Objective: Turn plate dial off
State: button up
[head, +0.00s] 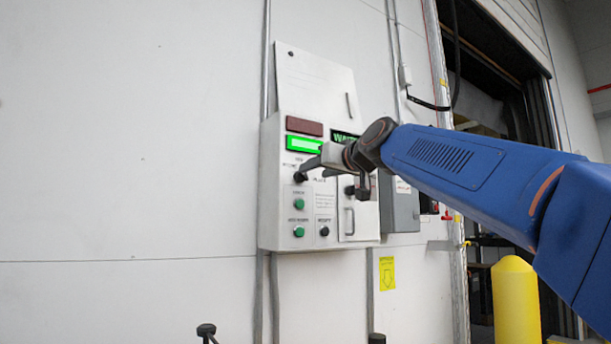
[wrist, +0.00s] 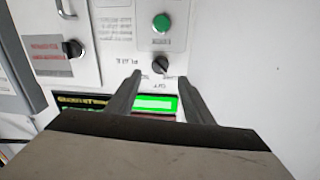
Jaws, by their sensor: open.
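The plate dial is a small round black knob (wrist: 160,65) on the control box, with an upside-down PLATE label beside it and OFF below it in the wrist view. I cannot tell clearly which way its pointer faces. My gripper (wrist: 160,80) is open, its two dark fingers on either side of the dial in the picture, with no clear contact. In the head view my gripper (head: 312,169) reaches the front of the white control box (head: 270,215), and its fingers partly hide the dial area.
A green button (wrist: 161,22) sits close to the dial. Another black knob (wrist: 72,48) is on the neighbouring panel. A lit green display (head: 303,144) is above the dial. A grey box (head: 402,208) and a yellow bollard (head: 515,300) stand to the right. Bare wall lies left.

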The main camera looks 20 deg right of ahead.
aim_at(305, 174)
jog(key=x, duration=0.7)
jog(key=c, duration=1)
